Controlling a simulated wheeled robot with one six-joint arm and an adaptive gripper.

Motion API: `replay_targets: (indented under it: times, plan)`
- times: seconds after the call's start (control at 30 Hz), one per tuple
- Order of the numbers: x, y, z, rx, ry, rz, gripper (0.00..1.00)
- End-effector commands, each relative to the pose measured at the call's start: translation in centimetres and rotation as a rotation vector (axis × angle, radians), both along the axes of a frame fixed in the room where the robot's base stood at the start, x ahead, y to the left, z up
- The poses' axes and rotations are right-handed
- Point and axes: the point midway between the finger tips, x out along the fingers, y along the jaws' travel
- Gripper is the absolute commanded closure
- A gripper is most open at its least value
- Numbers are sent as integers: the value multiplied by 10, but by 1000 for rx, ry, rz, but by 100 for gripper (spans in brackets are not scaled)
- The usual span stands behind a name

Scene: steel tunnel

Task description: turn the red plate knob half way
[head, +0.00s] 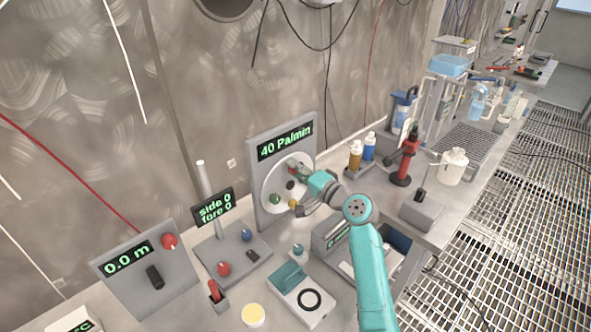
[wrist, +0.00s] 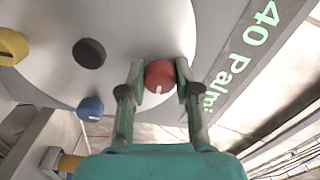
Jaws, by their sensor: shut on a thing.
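The white round plate (head: 270,180) stands on an upright grey panel (head: 262,215) with a display reading "40 Pa/min". The red knob (wrist: 159,75) sits near the plate's edge, and its white mark points down in the wrist view. My gripper (wrist: 157,85) has one finger on each side of the red knob and is shut on it. In the head view my gripper (head: 298,172) reaches the plate from the right and partly covers it. The plate also carries a black knob (wrist: 89,53), a blue knob (wrist: 90,108) and a yellow knob (wrist: 10,47).
A green knob (head: 275,198) is low on the plate. Left are a "side 0 fore 0" stand (head: 214,207) and a "0.0 m" panel (head: 150,275). Bottles (head: 355,155) and a red-black tool (head: 406,160) stand to the right. A grey box (head: 421,212) is near the bench edge.

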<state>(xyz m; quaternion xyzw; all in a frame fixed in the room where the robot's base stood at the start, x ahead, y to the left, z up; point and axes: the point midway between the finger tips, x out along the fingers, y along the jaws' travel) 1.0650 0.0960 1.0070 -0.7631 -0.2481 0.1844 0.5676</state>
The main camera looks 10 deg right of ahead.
Motion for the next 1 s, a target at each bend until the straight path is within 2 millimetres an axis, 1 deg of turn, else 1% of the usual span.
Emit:
replay_targets:
  times: [0.2, 0.4, 0.7, 1.0]
  plan:
    - [0, -1, -1, 121, 89, -1, 100]
    - [0, -1, -1, 193, 142, -1, 100]
    - [0, -1, -1, 235, 173, -1, 100]
    - [0, -1, -1, 237, 174, -1, 100]
